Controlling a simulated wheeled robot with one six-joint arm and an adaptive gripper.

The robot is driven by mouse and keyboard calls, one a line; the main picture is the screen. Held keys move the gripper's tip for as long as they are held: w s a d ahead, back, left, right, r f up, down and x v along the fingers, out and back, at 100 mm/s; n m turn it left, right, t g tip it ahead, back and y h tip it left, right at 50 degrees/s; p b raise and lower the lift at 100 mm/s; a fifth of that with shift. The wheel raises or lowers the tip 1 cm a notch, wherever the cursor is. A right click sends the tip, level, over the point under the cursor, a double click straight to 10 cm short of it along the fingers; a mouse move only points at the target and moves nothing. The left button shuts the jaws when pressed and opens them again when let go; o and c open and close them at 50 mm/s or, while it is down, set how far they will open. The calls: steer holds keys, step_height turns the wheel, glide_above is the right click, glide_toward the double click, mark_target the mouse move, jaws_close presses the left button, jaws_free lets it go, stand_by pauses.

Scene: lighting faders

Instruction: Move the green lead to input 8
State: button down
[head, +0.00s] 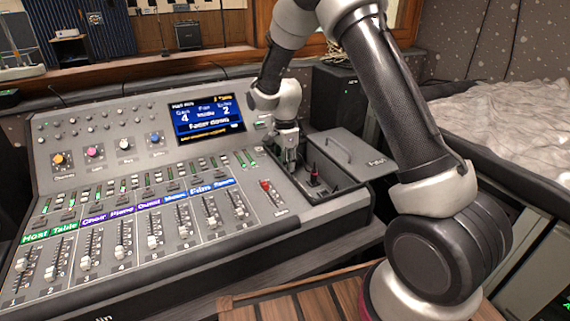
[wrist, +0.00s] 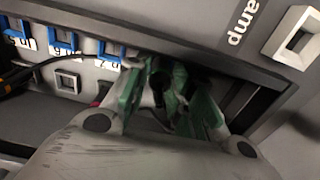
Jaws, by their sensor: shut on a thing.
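My gripper (head: 290,158) reaches down into the open patch bay (head: 345,190) at the right end of the mixing console. In the wrist view my gripper (wrist: 165,105) has green fingertips, shut on a dark green piece, the green lead's plug (wrist: 163,78). The plug is close to the row of sockets; I cannot tell whether it touches one. Blue-framed sockets in that row carry small labels; one reads like 6 (wrist: 62,40) and one like 7 (wrist: 110,52). Input 8 is not clearly visible; my fingers cover the part of the row right of 7.
The bay's lid (head: 350,150) with a handle lies open at the right. A red plug (head: 313,175) stands in the bay near my gripper. A black cable (wrist: 18,76) runs in at the left. A white-framed socket (wrist: 290,38) is beside the word amp. Faders (head: 152,240) fill the console front.

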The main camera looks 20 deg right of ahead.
steer(key=shift+s+f, duration=0.1)
steer(key=shift+f, duration=0.6)
stand_by(2.3)
steer(key=c, duration=1.1)
jaws_free()
steer(key=shift+c, duration=0.2)
steer(key=shift+r, duration=0.1)
